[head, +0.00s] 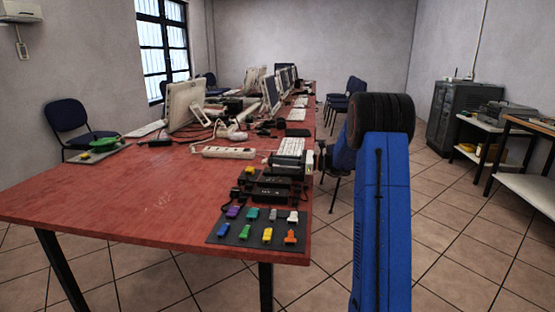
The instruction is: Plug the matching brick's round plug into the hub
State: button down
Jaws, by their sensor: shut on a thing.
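I cannot make out my gripper in the head view; only the blue link of my arm shows clearly at the right, and it covers what lies behind it. Several black bricks (270,187) lie close together near the right edge of the red table. A small yellow patch shows on one of them. Their cables and round plugs are too small to tell apart. I cannot tell for sure which thing is the hub. A white power strip (228,152) lies behind the bricks.
A dark mat (214,234) with several small coloured pieces is at the table's near right corner. Another mat (113,149) with a green thing is at the left edge. Monitors and cables crowd the back. The red table's near left (110,200) is clear. A blue chair (340,155) stands beside the right edge.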

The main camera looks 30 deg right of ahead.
aim_at(277, 171)
jog(key=shift+m, duration=0.3)
jog(key=shift+s+a+f, duration=0.15)
jog(key=shift+f, duration=1.9)
jog(key=shift+w+r, duration=0.15)
jog(key=shift+r, duration=0.9)
jog(key=shift+w+r, duration=0.15)
jog(key=shift+r, duration=2.65)
